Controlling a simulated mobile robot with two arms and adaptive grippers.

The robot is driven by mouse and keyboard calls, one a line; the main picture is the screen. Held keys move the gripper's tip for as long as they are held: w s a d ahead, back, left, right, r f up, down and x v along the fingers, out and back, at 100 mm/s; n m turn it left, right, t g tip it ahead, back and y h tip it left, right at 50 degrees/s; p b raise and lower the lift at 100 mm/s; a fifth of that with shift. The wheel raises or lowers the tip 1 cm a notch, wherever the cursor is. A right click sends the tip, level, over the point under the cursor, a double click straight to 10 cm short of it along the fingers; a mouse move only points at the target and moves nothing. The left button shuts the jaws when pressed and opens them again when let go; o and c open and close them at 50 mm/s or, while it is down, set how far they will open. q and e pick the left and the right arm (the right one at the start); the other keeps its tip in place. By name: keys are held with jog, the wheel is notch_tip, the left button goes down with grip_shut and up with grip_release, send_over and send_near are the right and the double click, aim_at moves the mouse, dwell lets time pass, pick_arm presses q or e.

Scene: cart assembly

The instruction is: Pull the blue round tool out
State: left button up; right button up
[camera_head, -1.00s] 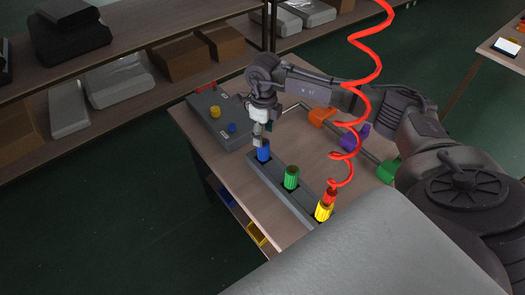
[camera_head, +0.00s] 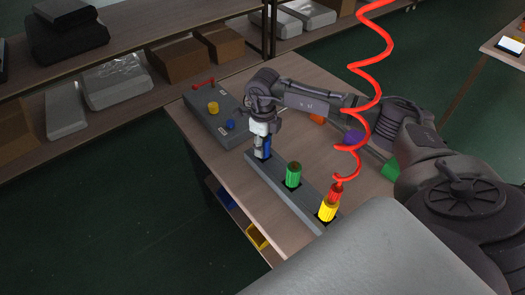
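The blue round tool (camera_head: 266,150) stands upright in the far end slot of a long grey holder (camera_head: 272,180) on the table. My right gripper (camera_head: 261,148) points down at the blue tool, with its fingers over the tool's upper part and hiding much of it. The frames do not show whether the fingers are pressed shut on the tool. My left gripper is not in view.
A green tool (camera_head: 293,175) and a yellow tool (camera_head: 328,209) with a red coiled hose (camera_head: 350,148) stand in the same holder. A grey control box (camera_head: 215,116) with knobs lies at the left.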

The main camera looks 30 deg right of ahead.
grip_shut()
jog(key=shift+r, duration=0.1)
jog(key=shift+w+r, duration=0.15)
jog(key=shift+r, duration=0.1)
jog(key=shift+r+p, duration=0.15)
jog(key=shift+p, duration=0.15)
notch_tip(320, 180, up, 2)
jog(key=shift+r+p, duration=0.25)
jog(key=shift+p, duration=0.55)
jog(key=shift+r+p, duration=1.5)
jog(key=shift+r, duration=1)
